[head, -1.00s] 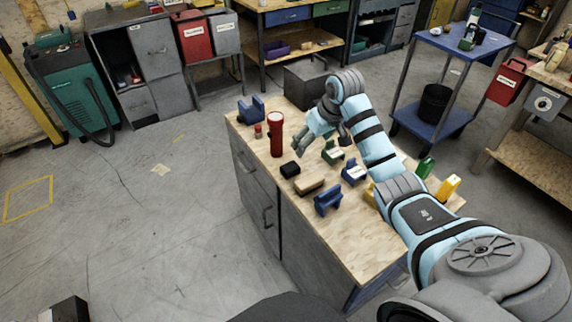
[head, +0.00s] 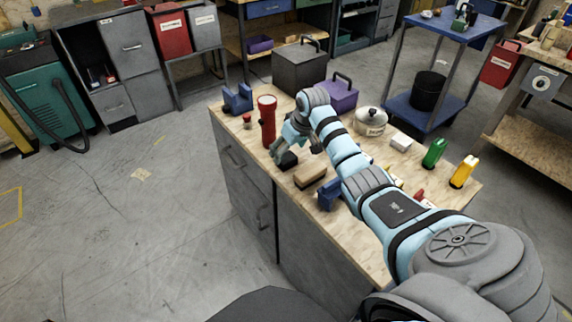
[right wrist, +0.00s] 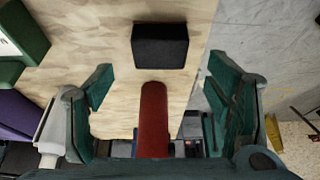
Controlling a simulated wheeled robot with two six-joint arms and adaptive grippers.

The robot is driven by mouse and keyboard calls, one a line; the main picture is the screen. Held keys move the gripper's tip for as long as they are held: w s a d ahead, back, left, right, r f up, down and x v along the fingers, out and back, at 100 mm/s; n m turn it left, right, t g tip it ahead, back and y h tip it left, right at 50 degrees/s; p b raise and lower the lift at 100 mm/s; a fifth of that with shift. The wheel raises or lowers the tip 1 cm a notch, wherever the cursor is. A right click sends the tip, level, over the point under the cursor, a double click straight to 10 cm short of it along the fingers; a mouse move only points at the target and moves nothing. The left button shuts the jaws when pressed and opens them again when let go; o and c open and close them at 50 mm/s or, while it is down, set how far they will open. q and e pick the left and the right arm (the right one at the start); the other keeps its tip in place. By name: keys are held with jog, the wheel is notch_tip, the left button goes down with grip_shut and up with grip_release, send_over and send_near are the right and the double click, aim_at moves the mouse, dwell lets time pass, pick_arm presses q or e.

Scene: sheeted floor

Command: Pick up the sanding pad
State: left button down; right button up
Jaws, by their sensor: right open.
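My left gripper is not in view.
A red flashlight (head: 267,121) stands close to my right gripper; it also shows between the fingers in the wrist view (right wrist: 153,118). A tan block (head: 310,173) and a blue holder (head: 329,194) lie nearby. A purple box (head: 340,97) and a lidded pot (head: 370,122) stand behind.

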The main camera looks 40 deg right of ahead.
aim_at(287, 157)
jog(key=x, duration=0.1)
jog(key=b+x, duration=0.1)
jog(key=x, duration=0.1)
jog(key=shift+s+f+b, duration=0.3)
jog(key=shift+f, duration=0.15)
jog(key=shift+w+f, duration=0.2)
jog(key=shift+f, duration=0.05)
jog(key=shift+r, duration=0.1)
jog(key=c, duration=1.1)
jog(key=shift+c, duration=0.2)
notch_tip(287, 157, up, 20)
jog(key=p, duration=0.5)
